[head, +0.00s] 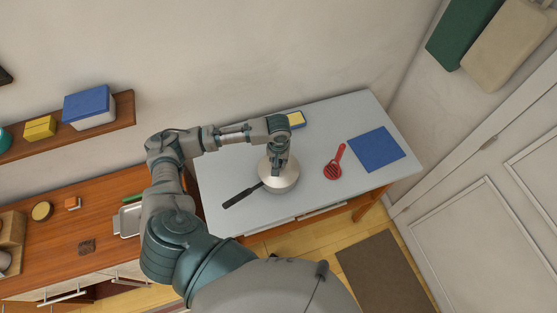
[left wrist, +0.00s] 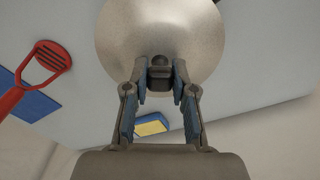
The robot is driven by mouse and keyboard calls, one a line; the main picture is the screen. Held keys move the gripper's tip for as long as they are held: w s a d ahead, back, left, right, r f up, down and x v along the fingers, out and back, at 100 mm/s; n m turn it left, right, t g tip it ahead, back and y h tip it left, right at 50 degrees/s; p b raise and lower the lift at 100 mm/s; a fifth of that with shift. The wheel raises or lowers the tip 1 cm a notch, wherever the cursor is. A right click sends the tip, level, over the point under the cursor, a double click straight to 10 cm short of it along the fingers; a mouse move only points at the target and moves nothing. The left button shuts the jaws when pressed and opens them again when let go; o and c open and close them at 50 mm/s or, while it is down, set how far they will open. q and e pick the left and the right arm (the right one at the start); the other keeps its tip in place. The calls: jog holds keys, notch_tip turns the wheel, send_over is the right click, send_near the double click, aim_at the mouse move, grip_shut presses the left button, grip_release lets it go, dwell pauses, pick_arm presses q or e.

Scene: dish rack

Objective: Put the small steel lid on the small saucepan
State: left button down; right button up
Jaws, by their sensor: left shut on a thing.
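The small saucepan (head: 284,187) stands on the grey table, its dark handle (head: 242,196) pointing to the lower left. The small steel lid (head: 267,172) is over the saucepan's top in the head view; I cannot tell whether it rests fully on the rim. In the left wrist view the round lid (left wrist: 155,35) fills the upper middle and hides most of the pan. My left gripper (head: 281,164) is above the lid, shut on its dark knob (left wrist: 160,73), with both fingertips (left wrist: 160,75) at the knob's sides. My right gripper is not in view.
A red slotted utensil (head: 333,168) and a blue mat (head: 377,149) lie to the right on the table (head: 310,118). A yellow and blue sponge (head: 296,119) lies behind my arm. A wooden counter (head: 60,235) with a metal tray (head: 128,221) stands at left.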

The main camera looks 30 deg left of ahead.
pick_arm(q)
jog(key=shift+f, duration=0.35)
jog(key=c, duration=0.9)
grip_release()
jog(key=shift+o, duration=0.2)
notch_tip(320, 180, up, 12)
jog(key=shift+s, duration=0.1)
